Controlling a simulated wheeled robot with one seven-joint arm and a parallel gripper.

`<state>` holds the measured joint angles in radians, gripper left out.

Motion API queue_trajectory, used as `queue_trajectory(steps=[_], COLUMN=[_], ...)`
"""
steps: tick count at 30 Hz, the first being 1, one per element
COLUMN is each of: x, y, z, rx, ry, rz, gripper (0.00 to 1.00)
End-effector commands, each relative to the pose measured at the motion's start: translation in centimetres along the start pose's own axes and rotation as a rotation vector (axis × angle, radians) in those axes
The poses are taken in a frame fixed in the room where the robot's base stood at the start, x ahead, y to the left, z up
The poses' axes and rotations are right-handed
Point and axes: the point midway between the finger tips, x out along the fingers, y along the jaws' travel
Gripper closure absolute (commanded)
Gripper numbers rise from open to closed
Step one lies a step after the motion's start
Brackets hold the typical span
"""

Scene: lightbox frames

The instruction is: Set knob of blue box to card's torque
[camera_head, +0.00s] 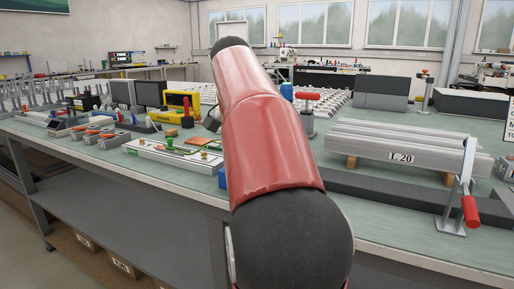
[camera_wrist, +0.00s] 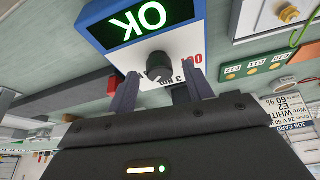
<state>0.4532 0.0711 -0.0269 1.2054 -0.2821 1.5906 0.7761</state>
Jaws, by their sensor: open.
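In the wrist view the blue box (camera_wrist: 88,32) is at the top, seen upside down. It has a lit green display (camera_wrist: 138,20) reading "OK" and a white panel with partly hidden lettering. Its dark round knob (camera_wrist: 159,67) stands out from this panel. My gripper (camera_wrist: 162,80) is open, its fingers to the left and right of the knob with visible gaps; I see no contact. A job card (camera_wrist: 286,118) at the right shows "WHITE" and "60 %"; I cannot clearly read a torque. In the head view my arm hides the gripper and most of the box.
In the wrist view a green board with brass-coloured buttons (camera_wrist: 254,70) lies right of the box.

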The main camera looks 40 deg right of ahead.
Motion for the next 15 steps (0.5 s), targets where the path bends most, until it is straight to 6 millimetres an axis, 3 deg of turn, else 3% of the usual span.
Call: queue_trajectory(steps=[9,15], x=[-5.1,-6.8], y=[-0.1,-0.1], z=[0.0,0.0], rx=[0.000,-0.001], ry=[0.002,0.001], rz=[-0.003,-0.002], gripper=[0.49,0.49])
